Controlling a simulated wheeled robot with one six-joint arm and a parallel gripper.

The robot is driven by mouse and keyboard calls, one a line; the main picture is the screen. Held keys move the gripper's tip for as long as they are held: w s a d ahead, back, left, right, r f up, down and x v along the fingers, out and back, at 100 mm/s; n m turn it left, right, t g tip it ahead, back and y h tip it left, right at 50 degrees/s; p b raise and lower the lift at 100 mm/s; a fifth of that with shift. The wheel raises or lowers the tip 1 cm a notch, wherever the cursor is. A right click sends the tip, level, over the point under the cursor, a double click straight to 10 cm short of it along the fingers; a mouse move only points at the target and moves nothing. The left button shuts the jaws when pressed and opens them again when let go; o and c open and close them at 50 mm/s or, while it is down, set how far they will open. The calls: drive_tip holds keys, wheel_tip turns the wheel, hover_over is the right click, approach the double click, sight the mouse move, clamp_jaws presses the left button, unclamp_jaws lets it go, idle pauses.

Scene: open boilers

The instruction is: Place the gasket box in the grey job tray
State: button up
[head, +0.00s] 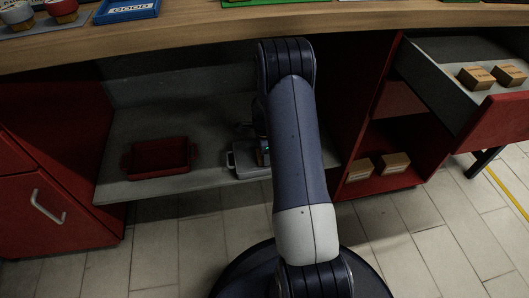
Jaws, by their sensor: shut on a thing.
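The grey job tray (240,162) sits on the open shelf under the counter, its right part hidden behind my arm. My gripper (262,146) is mostly hidden behind my arm, with only a dark sliver and a small teal spot showing over the tray. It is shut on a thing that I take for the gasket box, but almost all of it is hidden. I cannot tell whether it touches the tray.
A red tray (160,158) stands left on the same grey shelf (208,140). The wooden counter (190,43) runs above. At right, an open drawer (447,78) and a red lower compartment (413,176) hold cardboard boxes. Shelf space between the trays is clear.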

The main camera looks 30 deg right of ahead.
drive_tip(key=o, duration=1)
wheel_tip(320, 180, up, 8)
drive_tip(key=p, duration=0.3)
drive_tip(key=shift+f, duration=0.15)
